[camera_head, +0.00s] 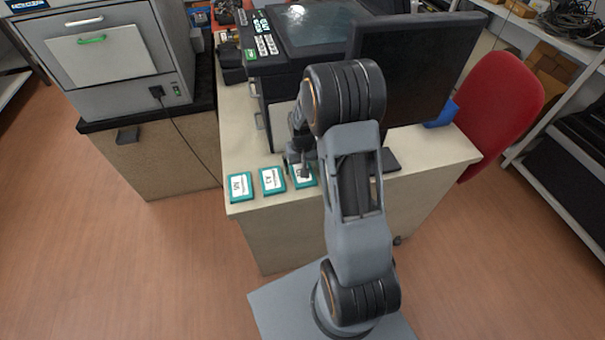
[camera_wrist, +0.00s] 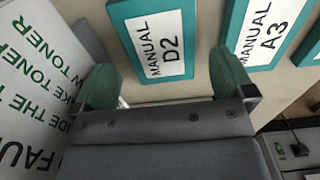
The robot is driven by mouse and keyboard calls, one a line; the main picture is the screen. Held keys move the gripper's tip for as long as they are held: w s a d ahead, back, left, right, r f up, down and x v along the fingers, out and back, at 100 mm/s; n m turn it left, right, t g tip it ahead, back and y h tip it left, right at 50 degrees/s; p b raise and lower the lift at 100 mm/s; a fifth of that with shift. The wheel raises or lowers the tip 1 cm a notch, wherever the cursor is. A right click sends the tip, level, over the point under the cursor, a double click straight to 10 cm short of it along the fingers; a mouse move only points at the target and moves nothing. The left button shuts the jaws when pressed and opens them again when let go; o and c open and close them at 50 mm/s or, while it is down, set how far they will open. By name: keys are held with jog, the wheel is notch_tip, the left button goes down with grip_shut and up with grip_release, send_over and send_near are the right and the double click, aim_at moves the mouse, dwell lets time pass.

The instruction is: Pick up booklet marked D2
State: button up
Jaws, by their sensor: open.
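The booklet marked D2 (camera_wrist: 165,45) is teal with a white label reading "MANUAL D2". It lies flat on the desk and is the rightmost of the row in the head view (camera_head: 308,182), partly hidden there by my arm. My gripper (camera_head: 299,165) is over it. In the wrist view, my gripper's (camera_wrist: 165,80) two green-grey fingers are spread wide with nothing held. The D2 booklet appears beyond and between the fingertips; whether they touch it I cannot tell.
The A3 booklet (camera_head: 271,180) lies left of D2, with another teal booklet (camera_head: 240,187) farther left near the desk's front edge. A black printer (camera_head: 300,30) and a dark monitor (camera_head: 415,70) stand behind. A sign with toner text (camera_wrist: 35,90) is close by my left finger.

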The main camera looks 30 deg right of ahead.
jog(key=shift+f, duration=1.65)
jog(key=shift+c, duration=0.3)
jog(key=c, duration=0.8)
jog(key=shift+r, duration=0.1)
